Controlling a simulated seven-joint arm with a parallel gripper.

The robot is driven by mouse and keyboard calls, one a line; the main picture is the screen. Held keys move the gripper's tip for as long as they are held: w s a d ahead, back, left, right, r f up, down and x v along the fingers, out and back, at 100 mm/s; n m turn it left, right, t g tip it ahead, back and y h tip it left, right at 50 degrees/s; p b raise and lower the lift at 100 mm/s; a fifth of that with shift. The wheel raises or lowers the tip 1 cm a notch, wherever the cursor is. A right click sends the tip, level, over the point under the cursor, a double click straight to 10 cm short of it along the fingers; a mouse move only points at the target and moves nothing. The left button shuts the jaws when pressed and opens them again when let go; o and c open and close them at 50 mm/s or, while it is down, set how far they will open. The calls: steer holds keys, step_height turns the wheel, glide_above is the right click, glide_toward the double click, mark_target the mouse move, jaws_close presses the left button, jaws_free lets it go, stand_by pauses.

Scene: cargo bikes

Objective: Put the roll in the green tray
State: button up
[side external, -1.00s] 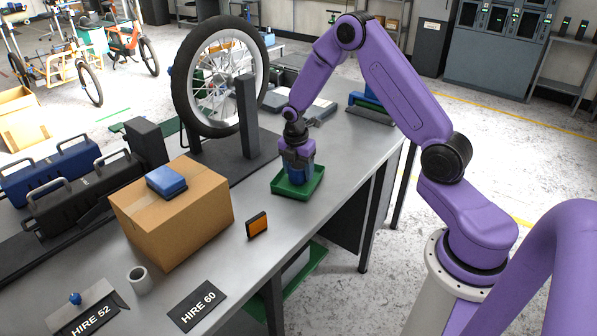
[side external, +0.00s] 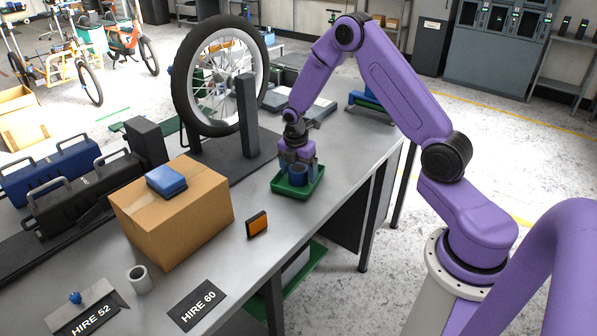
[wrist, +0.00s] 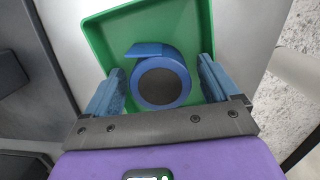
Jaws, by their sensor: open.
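The green tray (side external: 284,190) sits on the grey bench, and it fills much of the upper wrist view (wrist: 115,28). The roll (side external: 298,177) is blue with a dark round centre. It stands inside the tray, and in the wrist view the roll (wrist: 177,62) shows a loose tail of strip at its upper left. My gripper (side external: 297,160) is just above the roll. Its fingers (wrist: 160,80) are open on either side of the roll, with a gap at each side. The underside of the roll is hidden.
A wheel (side external: 178,90) in a dark stand rises behind the tray. A cardboard box (side external: 165,225) with a blue case (side external: 166,180) on top stands to the left. An orange reflector (side external: 257,225) is nearer the front. The bench right of the tray is clear.

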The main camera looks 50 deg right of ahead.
mark_target(296, 170)
step_height(296, 170, up, 12)
steer(key=a, duration=0.2)
steer(key=s+a+r+m, duration=0.1)
steer(key=s+a+r, duration=0.2)
steer(key=s+a, duration=0.35)
steer(key=s+a+r+m, duration=0.1)
steer(key=s+a+m, duration=0.1)
steer(key=s, duration=0.7)
steer(key=s+a+r+m+y, duration=0.1)
steer(key=s+a, duration=0.3)
steer(key=s, duration=0.4)
steer(key=s+a+r+m, duration=0.1)
steer(key=s+a+m, duration=0.1)
steer(key=s, duration=0.7)
steer(key=shift+s+a+r+m+y, duration=0.3)
steer(key=shift+s+a+m+y, duration=0.1)
steer(key=shift+m, duration=0.2)
